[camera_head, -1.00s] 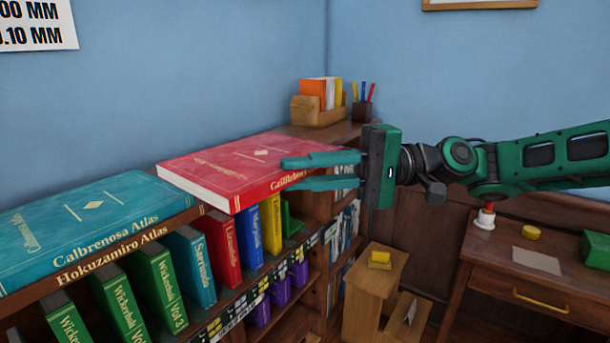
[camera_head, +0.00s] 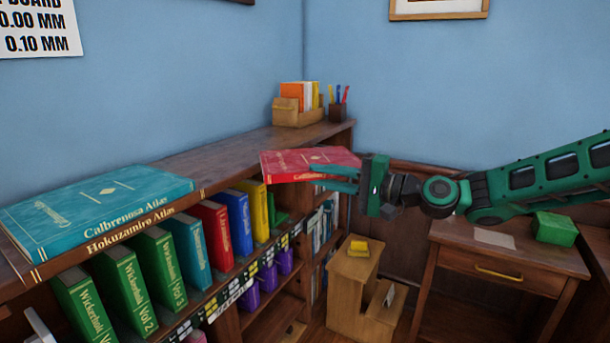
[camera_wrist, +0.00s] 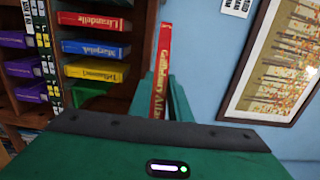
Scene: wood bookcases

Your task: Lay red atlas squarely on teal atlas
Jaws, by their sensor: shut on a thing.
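The red atlas (camera_head: 305,162) is held flat in my gripper (camera_head: 335,178), near the right end of the bookcase top and toward its front edge. My gripper is shut on the atlas's right side. In the wrist view the red atlas (camera_wrist: 161,70) shows as a narrow spine between the green fingers (camera_wrist: 165,100). The teal atlas (camera_head: 95,208) lies flat at the left of the bookcase top, on a brown atlas (camera_head: 150,232) whose spine reads Hokuzamiro Atlas. The red atlas is well to the right of the teal atlas, apart from it.
The bookcase top (camera_head: 215,160) between the atlases is bare. A wooden file box (camera_head: 298,112) and a pen cup (camera_head: 338,112) stand at its far end. Upright books (camera_head: 215,235) fill the shelf below. A step stool (camera_head: 355,275) and a desk (camera_head: 500,265) stand to the right.

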